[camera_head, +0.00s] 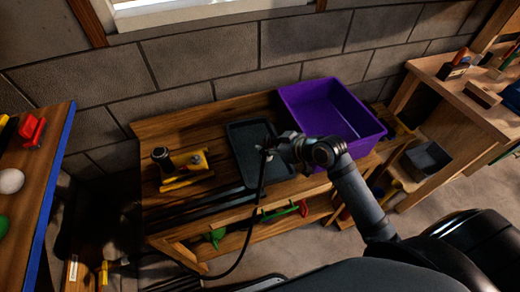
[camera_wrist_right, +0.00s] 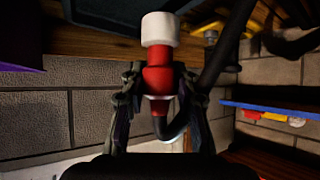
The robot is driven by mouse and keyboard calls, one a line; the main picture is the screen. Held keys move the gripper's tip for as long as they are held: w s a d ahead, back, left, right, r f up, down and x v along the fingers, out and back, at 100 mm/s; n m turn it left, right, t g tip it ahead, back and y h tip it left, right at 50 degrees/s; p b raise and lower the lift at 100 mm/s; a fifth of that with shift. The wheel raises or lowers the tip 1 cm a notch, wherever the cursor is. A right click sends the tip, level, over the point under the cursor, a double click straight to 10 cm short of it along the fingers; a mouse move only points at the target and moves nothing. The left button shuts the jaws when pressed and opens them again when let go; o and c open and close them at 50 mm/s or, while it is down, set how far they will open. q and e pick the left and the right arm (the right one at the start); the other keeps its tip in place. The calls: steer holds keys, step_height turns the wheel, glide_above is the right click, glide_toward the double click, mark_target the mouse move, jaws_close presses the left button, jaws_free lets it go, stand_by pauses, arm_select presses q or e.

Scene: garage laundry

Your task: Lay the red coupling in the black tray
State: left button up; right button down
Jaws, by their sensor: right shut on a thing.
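The red coupling (camera_wrist_right: 160,80), with a white cap at one end, is between the fingers of my right gripper (camera_wrist_right: 155,95) in the right wrist view. A black hose (camera_wrist_right: 205,85) curves up from its lower end. In the head view my right gripper (camera_head: 270,148) is over the black tray (camera_head: 245,138), which lies flat on the wooden bench and looks empty where visible. The gripper hides part of the tray, and the coupling's red body is hard to make out there. I cannot tell the height above the tray. My left gripper is out of view.
A purple bin (camera_head: 345,120) stands right of the tray. A yellow and black tool (camera_head: 183,168) lies to its left. The black hose (camera_head: 252,220) hangs over the bench's front edge. A blue-edged table (camera_head: 40,200) is at far left, a wooden workbench (camera_head: 470,105) at right.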

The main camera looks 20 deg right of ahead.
steer(key=w+f, duration=0.6)
steer(key=w, duration=0.1)
steer(key=shift+f, duration=0.35)
steer(key=shift+d+f+p, duration=0.1)
steer(key=shift+f+p, duration=0.55)
steer(key=shift+f, duration=0.9)
steer(key=shift+s, duration=0.1)
steer(key=c, duration=1)
jaws_free()
steer(key=shift+r, duration=0.1)
steer(key=v, duration=1.2)
